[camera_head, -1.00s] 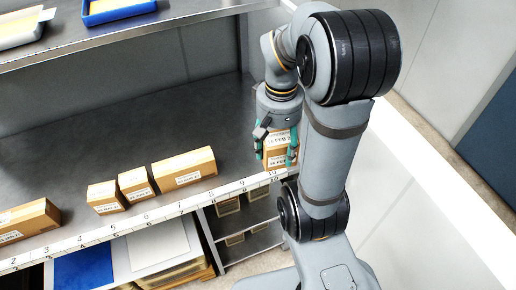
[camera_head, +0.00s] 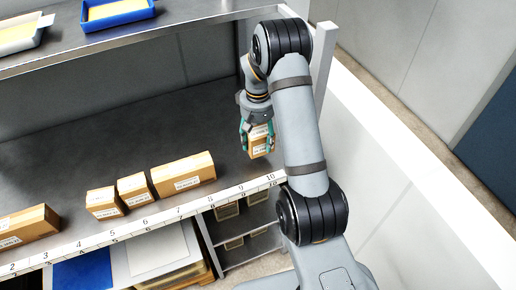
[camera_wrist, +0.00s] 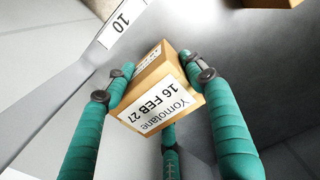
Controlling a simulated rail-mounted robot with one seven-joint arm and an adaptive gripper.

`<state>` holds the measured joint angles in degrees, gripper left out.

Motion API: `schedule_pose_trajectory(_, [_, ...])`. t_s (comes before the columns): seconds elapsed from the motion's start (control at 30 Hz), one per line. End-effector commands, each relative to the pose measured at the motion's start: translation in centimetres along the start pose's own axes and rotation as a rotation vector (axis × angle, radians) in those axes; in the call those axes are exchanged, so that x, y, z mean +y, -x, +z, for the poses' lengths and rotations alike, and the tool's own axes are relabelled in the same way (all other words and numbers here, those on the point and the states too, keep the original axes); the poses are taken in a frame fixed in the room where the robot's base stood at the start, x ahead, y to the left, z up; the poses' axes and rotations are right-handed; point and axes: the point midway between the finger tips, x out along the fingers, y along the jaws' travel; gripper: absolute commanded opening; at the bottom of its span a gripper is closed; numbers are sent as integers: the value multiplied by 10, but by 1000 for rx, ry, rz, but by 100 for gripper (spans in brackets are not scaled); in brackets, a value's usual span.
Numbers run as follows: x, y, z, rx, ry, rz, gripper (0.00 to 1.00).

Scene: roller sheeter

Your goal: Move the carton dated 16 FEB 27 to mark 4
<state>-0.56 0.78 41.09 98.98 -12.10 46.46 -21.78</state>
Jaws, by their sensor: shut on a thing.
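The carton dated 16 FEB 27 (camera_wrist: 159,86) is between the green fingers of my gripper (camera_wrist: 163,100) in the wrist view, its label facing the camera. My gripper (camera_head: 257,143) is shut on this carton (camera_head: 261,146) in the head view, over the right part of the shelf near mark 10. I cannot tell whether the carton is clear of the shelf. The numbered strip (camera_head: 150,221) runs along the shelf's front edge. Mark 4 (camera_head: 77,244) is on its left part, with bare shelf behind it between a long carton (camera_head: 25,230) and a small carton (camera_head: 104,203).
Another small carton (camera_head: 134,189) and a longer carton (camera_head: 183,175) stand behind marks 6 to 8. The shelf surface (camera_head: 120,130) behind them is clear. A post (camera_head: 322,60) stands at the right.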

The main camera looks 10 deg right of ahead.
Motion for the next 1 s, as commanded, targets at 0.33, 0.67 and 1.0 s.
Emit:
schedule_pose_trajectory(0.33, [0,-40,0,-1,-3,-1,25])
schedule_pose_trajectory(0.67, [0,-45,0,2,-2,0,25])
schedule_pose_trajectory(1.0, [0,-48,0,1,-2,0,66])
